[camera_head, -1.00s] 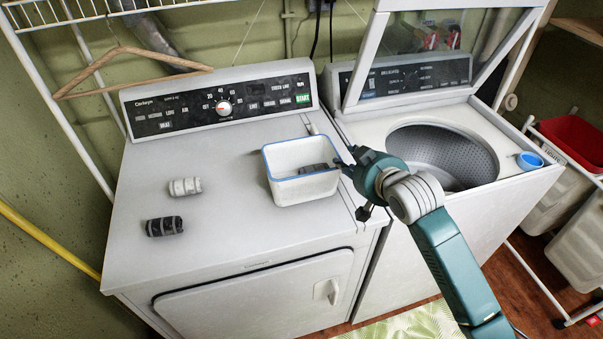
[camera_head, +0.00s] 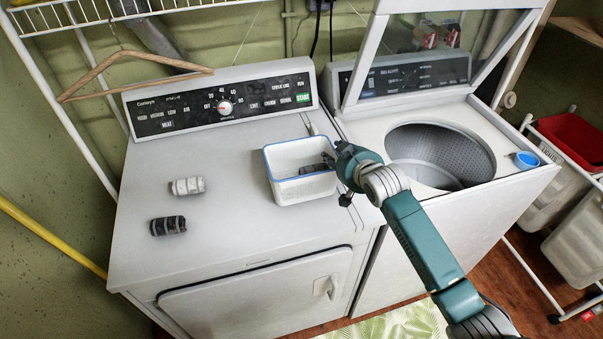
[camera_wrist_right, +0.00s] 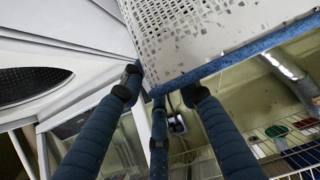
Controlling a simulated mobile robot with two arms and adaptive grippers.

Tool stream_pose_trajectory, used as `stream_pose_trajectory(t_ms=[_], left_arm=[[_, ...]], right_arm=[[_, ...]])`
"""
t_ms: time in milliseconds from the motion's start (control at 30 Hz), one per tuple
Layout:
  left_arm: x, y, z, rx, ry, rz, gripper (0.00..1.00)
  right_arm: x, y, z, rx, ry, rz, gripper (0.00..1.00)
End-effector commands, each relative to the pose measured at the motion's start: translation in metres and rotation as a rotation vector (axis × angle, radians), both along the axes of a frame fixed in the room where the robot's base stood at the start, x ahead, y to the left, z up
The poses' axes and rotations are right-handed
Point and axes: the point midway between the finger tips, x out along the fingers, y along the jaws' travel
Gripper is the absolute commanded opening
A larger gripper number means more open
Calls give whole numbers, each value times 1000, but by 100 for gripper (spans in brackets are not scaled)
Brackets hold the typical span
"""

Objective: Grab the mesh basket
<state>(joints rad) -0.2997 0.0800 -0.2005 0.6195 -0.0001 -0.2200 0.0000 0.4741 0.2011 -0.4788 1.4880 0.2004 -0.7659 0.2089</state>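The white mesh basket (camera_head: 302,187) with a blue rim stands upright on the dryer top, near its right edge. A dark grey item (camera_head: 312,168) lies inside it, partly hidden. My right gripper (camera_head: 334,160) is at the basket's right rim. In the right wrist view the basket's perforated wall (camera_wrist_right: 205,35) and blue rim fill the upper right. There the right gripper's dark fingers (camera_wrist_right: 160,92) are spread apart, with tips close to the rim and corner. I cannot tell whether they touch it. My left gripper is not in view.
The dryer top (camera_head: 235,215) is mostly free left of the basket. A light roll (camera_head: 188,186) and a dark roll (camera_head: 168,225) lie there. The open washer (camera_head: 440,155) stands to the right, with a blue cap (camera_head: 527,160) on it. A wooden hanger (camera_head: 92,77) hangs at the back left.

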Motion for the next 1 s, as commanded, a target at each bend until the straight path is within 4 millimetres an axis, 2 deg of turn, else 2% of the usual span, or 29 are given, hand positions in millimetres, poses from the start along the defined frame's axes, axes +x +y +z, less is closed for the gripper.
stream_pose_trajectory(t_ms=[67,200,567,733,867,1000], left_arm=[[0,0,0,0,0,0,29],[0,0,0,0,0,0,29],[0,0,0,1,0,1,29],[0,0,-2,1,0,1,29],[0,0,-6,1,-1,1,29],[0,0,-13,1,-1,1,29]], right_arm=[[0,0,0,0,0,0,27],[0,0,0,0,1,0,0],[0,0,0,-1,0,0,0],[0,0,6,-1,-1,0,0],[1,0,21,0,-3,0,0],[1,0,50,0,-7,0,0]])
